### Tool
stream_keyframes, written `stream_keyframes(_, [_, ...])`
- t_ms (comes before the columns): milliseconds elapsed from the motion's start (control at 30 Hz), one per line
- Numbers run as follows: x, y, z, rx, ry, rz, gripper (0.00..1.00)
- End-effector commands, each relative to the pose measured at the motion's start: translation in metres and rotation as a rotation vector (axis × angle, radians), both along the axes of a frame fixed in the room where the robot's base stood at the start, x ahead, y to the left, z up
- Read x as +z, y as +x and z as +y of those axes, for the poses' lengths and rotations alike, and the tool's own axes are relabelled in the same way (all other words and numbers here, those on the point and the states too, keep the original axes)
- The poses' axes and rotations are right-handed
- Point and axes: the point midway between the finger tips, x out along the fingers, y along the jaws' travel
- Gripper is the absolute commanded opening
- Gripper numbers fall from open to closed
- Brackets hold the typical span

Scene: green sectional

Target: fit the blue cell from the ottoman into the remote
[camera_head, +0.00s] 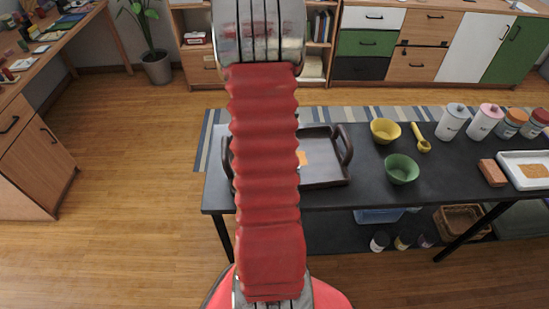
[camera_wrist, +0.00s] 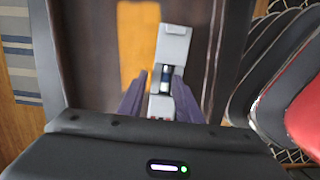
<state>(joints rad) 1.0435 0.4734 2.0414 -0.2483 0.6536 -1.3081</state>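The remote (camera_wrist: 174,45) is a pale grey body lying on the dark tray, seen in the wrist view. A slot in it shows a small dark, bluish piece with a pale band, likely the blue cell (camera_wrist: 165,78); blur hides how it is seated. My gripper (camera_wrist: 160,82) is low over the remote, its dark purple fingers apart on either side of this part. The right finger overlaps the remote's edge; I cannot tell if it touches. In the head view my arm hides the gripper, remote and cell. The ottoman is not identifiable.
An orange piece (camera_wrist: 134,40) lies left of the remote on the tray (camera_head: 325,175), which has raised handles. On the dark table (camera_head: 350,197) to the right stand a yellow bowl (camera_head: 385,131), a green bowl (camera_head: 402,169) and several jars. Open floor (camera_head: 130,170) lies left.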

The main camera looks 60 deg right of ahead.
Motion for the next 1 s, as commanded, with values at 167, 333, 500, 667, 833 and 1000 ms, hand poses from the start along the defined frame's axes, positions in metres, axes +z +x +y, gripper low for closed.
stream_keyframes(167, [0.013, 0.002, 0.001, -0.001, 0.000, 0.000, 0.34])
stream_keyframes(333, [0.039, 0.006, 0.002, 0.002, -0.003, -0.002, 0.34])
stream_keyframes(500, [0.069, 0.010, 0.003, 0.001, -0.006, -0.003, 0.34])
stream_keyframes(667, [0.097, 0.014, 0.005, 0.000, -0.007, -0.004, 0.34])
stream_keyframes(833, [0.122, 0.017, 0.006, 0.000, -0.006, -0.003, 0.34])
stream_keyframes(1000, [0.134, 0.019, 0.007, 0.000, -0.006, -0.003, 0.34])
